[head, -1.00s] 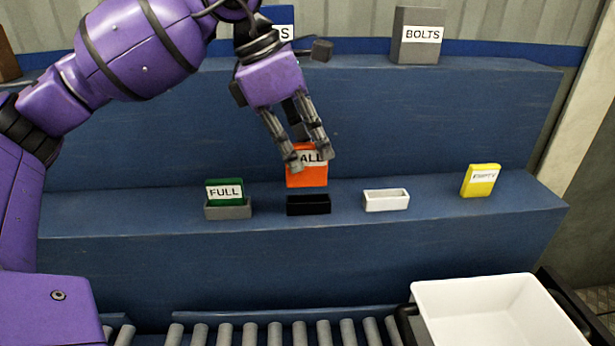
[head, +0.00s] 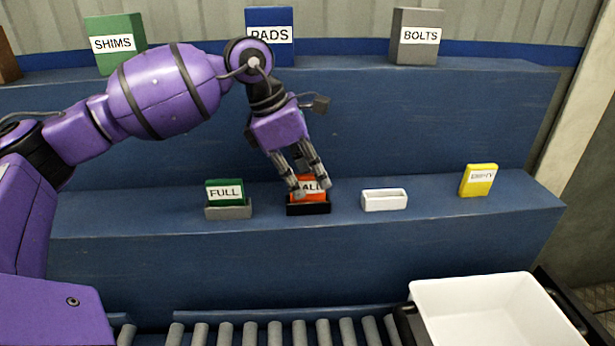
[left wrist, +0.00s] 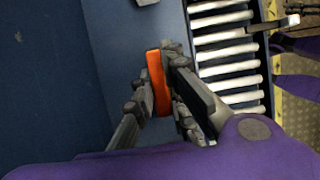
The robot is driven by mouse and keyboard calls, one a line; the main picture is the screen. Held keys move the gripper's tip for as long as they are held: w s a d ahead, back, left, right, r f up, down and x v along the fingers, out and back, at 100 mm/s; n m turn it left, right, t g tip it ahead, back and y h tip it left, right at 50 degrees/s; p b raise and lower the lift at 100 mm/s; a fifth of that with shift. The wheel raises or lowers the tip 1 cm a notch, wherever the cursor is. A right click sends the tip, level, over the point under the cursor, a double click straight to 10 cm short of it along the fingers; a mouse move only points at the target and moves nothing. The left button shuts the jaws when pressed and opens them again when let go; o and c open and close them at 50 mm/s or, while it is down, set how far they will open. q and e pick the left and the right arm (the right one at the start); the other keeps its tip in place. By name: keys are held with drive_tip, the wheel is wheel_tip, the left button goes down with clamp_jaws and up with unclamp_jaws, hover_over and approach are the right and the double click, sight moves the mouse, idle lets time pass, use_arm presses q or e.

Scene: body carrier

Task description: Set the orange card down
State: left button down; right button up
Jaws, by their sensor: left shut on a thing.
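The orange card (head: 308,196), with a white label partly hidden by my fingers, stands in the black holder (head: 308,209) on the lower blue ledge. Its lower edge is hidden behind the holder's front wall. My left gripper (head: 312,188) is shut on the card from above. In the left wrist view the card (left wrist: 158,82) shows as an orange strip between the two fingers (left wrist: 160,90); the black holder cannot be made out there. My right gripper is not in view.
A green FULL card (head: 224,190) stands in a grey holder (head: 228,211) to the left. An empty white holder (head: 384,200) and a yellow EMPTY card (head: 478,181) are to the right. A white bin (head: 470,290) and rollers (head: 290,334) lie in front.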

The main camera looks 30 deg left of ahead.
use_arm(q)
drive_tip(key=shift+f, duration=0.2)
drive_tip(key=c, duration=1.8)
unclamp_jaws()
drive_tip(key=shift+o, duration=0.2)
drive_tip(key=shift+r, duration=0.1)
drive_tip(key=shift+r, duration=0.25)
drive_tip(key=v, duration=1.1)
drive_tip(key=shift+a+r, duration=0.2)
drive_tip(key=shift+r, duration=0.1)
drive_tip(key=shift+s, duration=0.1)
